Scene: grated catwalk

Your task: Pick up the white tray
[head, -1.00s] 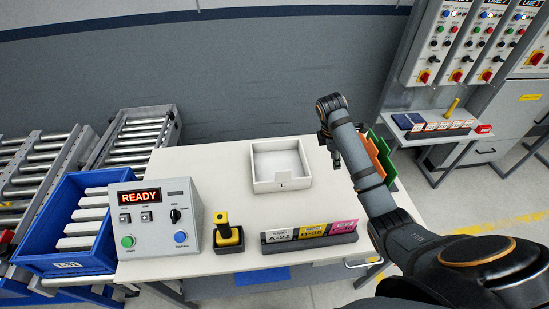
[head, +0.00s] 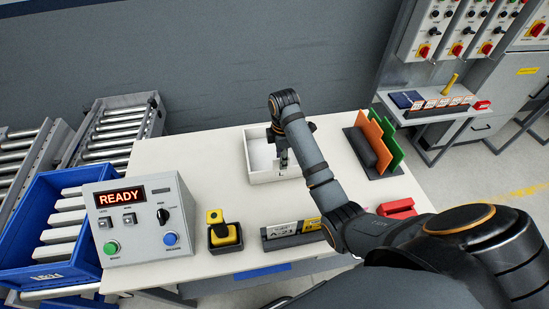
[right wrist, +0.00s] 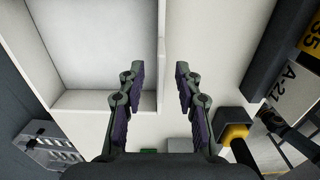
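The white tray (head: 262,176) is a shallow open box on the pale tabletop, near the middle back. My right gripper (head: 282,162) is over its right part, and my arm hides that side. In the right wrist view the tray (right wrist: 95,45) fills the upper left and its visible inside is empty. There the open gripper (right wrist: 159,72) has one finger on either side of the tray's wall, near a corner. I cannot tell how far the fingertips are above the rim or whether they touch it. My left gripper is not in view.
A grey READY control box (head: 140,221), a yellow joystick (head: 222,230) and a label holder (head: 292,234) line the table front. Orange and green dividers (head: 378,147) and a red object (head: 397,208) stand right. A blue crate (head: 48,235) is left.

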